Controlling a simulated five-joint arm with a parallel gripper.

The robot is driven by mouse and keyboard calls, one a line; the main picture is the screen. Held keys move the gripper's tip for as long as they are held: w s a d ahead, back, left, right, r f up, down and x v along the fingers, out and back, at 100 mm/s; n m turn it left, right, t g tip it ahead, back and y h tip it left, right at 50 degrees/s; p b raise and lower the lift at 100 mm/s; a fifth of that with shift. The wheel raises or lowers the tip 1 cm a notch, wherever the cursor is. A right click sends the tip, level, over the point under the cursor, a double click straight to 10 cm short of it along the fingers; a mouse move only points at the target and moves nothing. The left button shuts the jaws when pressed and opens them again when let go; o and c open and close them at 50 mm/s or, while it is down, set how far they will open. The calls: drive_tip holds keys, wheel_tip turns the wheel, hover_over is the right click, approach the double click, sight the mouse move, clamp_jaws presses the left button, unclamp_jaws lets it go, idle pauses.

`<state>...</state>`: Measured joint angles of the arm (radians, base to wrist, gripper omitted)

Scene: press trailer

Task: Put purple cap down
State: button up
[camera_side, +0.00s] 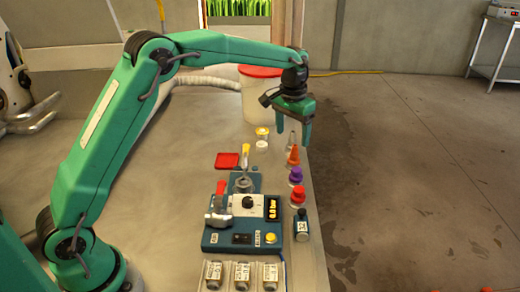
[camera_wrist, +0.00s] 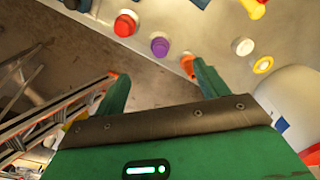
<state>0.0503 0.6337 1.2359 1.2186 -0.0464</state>
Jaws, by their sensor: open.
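The purple cap (camera_side: 295,175) stands on the table near its right edge, in a row between the orange cone-shaped piece (camera_side: 293,155) and the red cap (camera_side: 297,196). In the wrist view the purple cap (camera_wrist: 160,46) shows beyond and between my two fingers, apart from both. My gripper (camera_side: 294,139) is open and empty, pointing down above the far end of that row. In the wrist view my gripper's (camera_wrist: 155,68) right fingertip appears close to the orange piece (camera_wrist: 188,65); whether they touch I cannot tell.
A blue press device (camera_side: 225,237) with a display and a yellow button stands left of the row. A white bucket (camera_side: 259,100) with a red lid, a yellow-white piece (camera_side: 262,132) and a red tray (camera_side: 227,160) are farther back.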

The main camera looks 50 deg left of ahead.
drive_tip(key=s+a+r+t, duration=0.1)
drive_tip(key=s+r, duration=0.5)
drive_tip(key=s, duration=0.3)
drive_tip(key=s+a+r+t, duration=0.1)
drive_tip(key=s+r+t, duration=0.1)
drive_tip(key=s+r, duration=0.45)
drive_tip(key=s+f+t, duration=0.1)
drive_tip(key=s+f, duration=0.1)
drive_tip(key=s, duration=0.7)
drive_tip(key=s+f+t, duration=0.1)
drive_tip(key=s+f, duration=0.2)
drive_tip(key=s, duration=0.7)
drive_tip(key=shift+a, duration=0.45)
